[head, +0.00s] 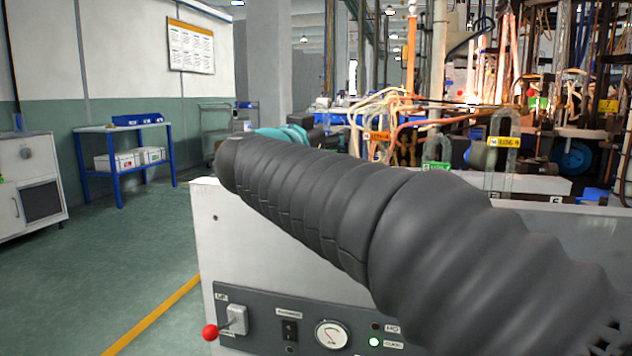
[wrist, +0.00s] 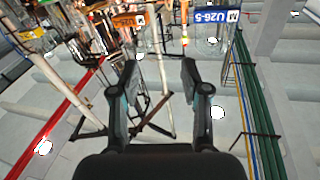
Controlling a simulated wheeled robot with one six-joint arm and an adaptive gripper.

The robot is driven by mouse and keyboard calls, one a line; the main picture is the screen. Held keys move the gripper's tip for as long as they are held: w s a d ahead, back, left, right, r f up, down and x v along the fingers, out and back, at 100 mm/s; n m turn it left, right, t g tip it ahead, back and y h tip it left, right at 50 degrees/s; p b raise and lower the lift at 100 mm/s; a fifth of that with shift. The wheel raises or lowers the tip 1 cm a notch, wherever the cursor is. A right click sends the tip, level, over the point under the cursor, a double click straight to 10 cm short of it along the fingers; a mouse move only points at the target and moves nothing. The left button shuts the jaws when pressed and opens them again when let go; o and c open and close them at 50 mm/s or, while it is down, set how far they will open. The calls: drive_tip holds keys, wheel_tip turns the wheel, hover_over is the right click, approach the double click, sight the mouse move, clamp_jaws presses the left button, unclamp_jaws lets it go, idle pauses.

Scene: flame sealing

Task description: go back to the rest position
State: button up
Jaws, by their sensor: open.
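My gripper (wrist: 160,72) shows in the wrist view with its two dark fingers spread apart. Nothing is between the fingers. Beyond them are pale roof-like panels, lamps and thin rods, none clearly touching the fingers. In the head view my dark ribbed arm crosses from the lower right to the middle left. My gripper cannot be made out there. No rest position is marked in either view.
A white cabinet (head: 250,250) with a control panel (head: 270,318) and red-knobbed lever (head: 210,332) stands close behind my arm. Cluttered glass tubes and cables (head: 400,115) fill the right. A blue table (head: 123,168) stands back left, with open green floor (head: 120,255) before it.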

drive_tip(key=w+a+f+n+t+y, duration=0.1)
drive_tip(key=a+f+n+t+y, duration=0.15)
drive_tip(key=a+y, duration=0.35)
drive_tip(key=w+a+f+n+t+y, duration=0.1)
drive_tip(key=w+a+n+y, duration=0.15)
drive_tip(key=a+y, duration=0.35)
drive_tip(key=s+a+f+n+g+y+p, duration=0.1)
drive_tip(key=s+a+f+n+g+y, duration=0.15)
drive_tip(key=s+f, duration=0.2)
drive_tip(key=s+a+f+n+g+y, duration=0.2)
drive_tip(key=s+f+n+g+y, duration=0.15)
drive_tip(key=f, duration=0.25)
drive_tip(key=s+d+f+g+h+p, duration=0.35)
drive_tip(key=s+d+f+g, duration=0.45)
drive_tip(key=s+d+f, duration=0.8)
drive_tip(key=s+d+m+h+p, duration=0.3)
drive_tip(key=s+d+h, duration=0.1)
drive_tip(key=s+d, duration=0.6)
drive_tip(key=shift+s+d+r, duration=0.3)
drive_tip(key=shift+d, duration=0.45)
